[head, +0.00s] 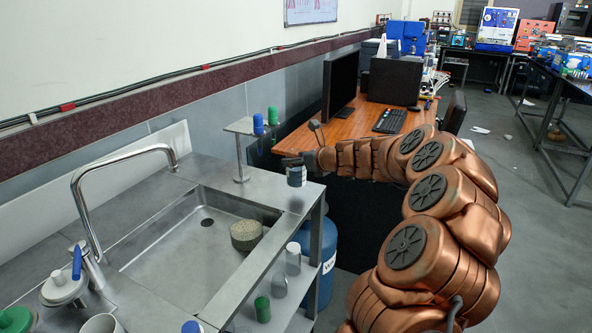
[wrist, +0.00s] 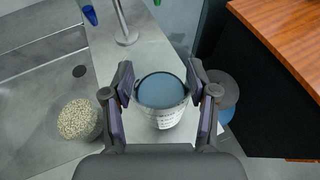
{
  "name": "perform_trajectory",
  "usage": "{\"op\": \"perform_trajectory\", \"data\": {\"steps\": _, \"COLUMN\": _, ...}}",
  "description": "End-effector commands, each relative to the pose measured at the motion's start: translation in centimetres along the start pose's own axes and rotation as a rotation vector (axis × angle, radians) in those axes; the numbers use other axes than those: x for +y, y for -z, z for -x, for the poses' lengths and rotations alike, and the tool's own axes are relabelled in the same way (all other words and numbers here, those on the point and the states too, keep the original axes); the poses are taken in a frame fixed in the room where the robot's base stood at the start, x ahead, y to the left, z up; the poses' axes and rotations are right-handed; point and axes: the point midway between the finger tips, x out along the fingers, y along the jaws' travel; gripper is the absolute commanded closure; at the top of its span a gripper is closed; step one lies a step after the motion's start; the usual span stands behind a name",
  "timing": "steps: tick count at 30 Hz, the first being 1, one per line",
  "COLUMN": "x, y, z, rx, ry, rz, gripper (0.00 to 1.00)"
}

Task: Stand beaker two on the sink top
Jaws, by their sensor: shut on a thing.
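My gripper (wrist: 159,84) is shut around a cup-shaped beaker (wrist: 161,112) with a blue-grey inside and a white label. The label's writing is too small to read, so I cannot confirm its number. In the head view the beaker (head: 296,177) is dark and upright at the right back corner of the metal sink top (head: 275,192), with my gripper (head: 300,160) at its upper part. The sink top (wrist: 108,62) also shows in the wrist view, behind and left of the beaker. I cannot tell whether the beaker's base touches it.
A small stand (head: 241,160) with blue and green capped things rises behind the beaker. A tap (head: 90,205) is at left. A wooden desk (head: 350,127) lies beyond. Below the edge is a blue container (head: 327,255).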

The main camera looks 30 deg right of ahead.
Motion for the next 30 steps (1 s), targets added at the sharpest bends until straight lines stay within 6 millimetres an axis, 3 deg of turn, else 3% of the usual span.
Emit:
{"op": "perform_trajectory", "data": {"steps": 5, "x": 0.0, "y": 0.5, "z": -0.4, "rx": -0.001, "ry": -0.001, "rz": -0.002, "gripper": 0.84}}
{"op": "perform_trajectory", "data": {"steps": 13, "x": 0.0, "y": 3.1, "z": -1.4, "rx": 0.000, "ry": -0.002, "rz": -0.002, "gripper": 0.84}}
{"op": "perform_trajectory", "data": {"steps": 26, "x": 0.0, "y": 3.5, "z": -1.6, "rx": 0.000, "ry": -0.001, "rz": -0.001, "gripper": 0.84}}
{"op": "perform_trajectory", "data": {"steps": 27, "x": 0.0, "y": 3.5, "z": -1.6, "rx": 0.000, "ry": -0.001, "rz": -0.001, "gripper": 0.39}}
{"op": "perform_trajectory", "data": {"steps": 30, "x": 0.0, "y": 3.5, "z": -1.6, "rx": 0.000, "ry": -0.001, "rz": -0.001, "gripper": 0.28}}
